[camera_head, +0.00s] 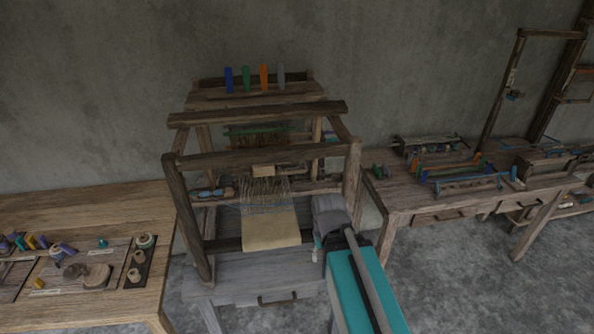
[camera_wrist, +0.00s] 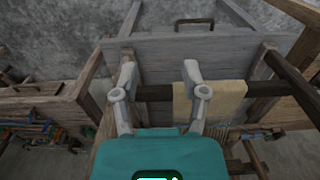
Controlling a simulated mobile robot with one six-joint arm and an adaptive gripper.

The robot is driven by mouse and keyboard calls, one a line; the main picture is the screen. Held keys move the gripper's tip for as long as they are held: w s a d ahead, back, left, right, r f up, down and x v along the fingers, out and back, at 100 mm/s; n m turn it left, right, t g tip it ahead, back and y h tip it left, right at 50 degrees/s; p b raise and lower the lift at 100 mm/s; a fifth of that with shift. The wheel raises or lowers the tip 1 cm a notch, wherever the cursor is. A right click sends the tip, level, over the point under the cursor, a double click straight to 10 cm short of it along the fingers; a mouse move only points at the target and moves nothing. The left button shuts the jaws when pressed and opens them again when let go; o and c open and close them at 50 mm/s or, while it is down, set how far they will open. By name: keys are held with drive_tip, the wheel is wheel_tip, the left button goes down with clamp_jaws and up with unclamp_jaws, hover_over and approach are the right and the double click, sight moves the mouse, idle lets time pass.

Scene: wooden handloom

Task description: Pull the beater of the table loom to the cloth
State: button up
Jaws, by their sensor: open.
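The wooden table loom (camera_head: 258,110) stands in the middle of the head view. Its pale woven cloth (camera_head: 271,229) hangs at the front, with warp threads running back from it. The beater appears to be the crosspiece with a pale wooden block (camera_head: 263,170) behind the cloth; its outline is hard to make out. My gripper (camera_head: 327,216) is at the loom's front right, beside the cloth and apart from the beater. In the wrist view my gripper (camera_wrist: 159,72) has its fingers spread and empty, above a dark round bar.
A front post (camera_head: 352,185) and top rail (camera_head: 260,155) of the loom frame stand close to my arm. A table with spools (camera_head: 90,205) is at left. Another bench (camera_head: 405,192) with tools is at right. Grey floor shows between them.

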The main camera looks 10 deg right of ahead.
drive_tip(key=shift+a, duration=0.1)
drive_tip(key=n+t+b, duration=1.7)
drive_tip(key=n+b, duration=0.1)
drive_tip(key=b, duration=0.3)
approach(295, 172)
drive_tip(key=s, duration=0.3)
drive_tip(key=shift+f, duration=0.3)
drive_tip(key=shift+w, duration=0.1)
drive_tip(key=w, duration=0.9)
drive_tip(key=w+b, duration=0.1)
drive_tip(key=w, duration=0.3)
drive_tip(key=shift+w+f, duration=0.3)
drive_tip(key=shift+f, duration=0.1)
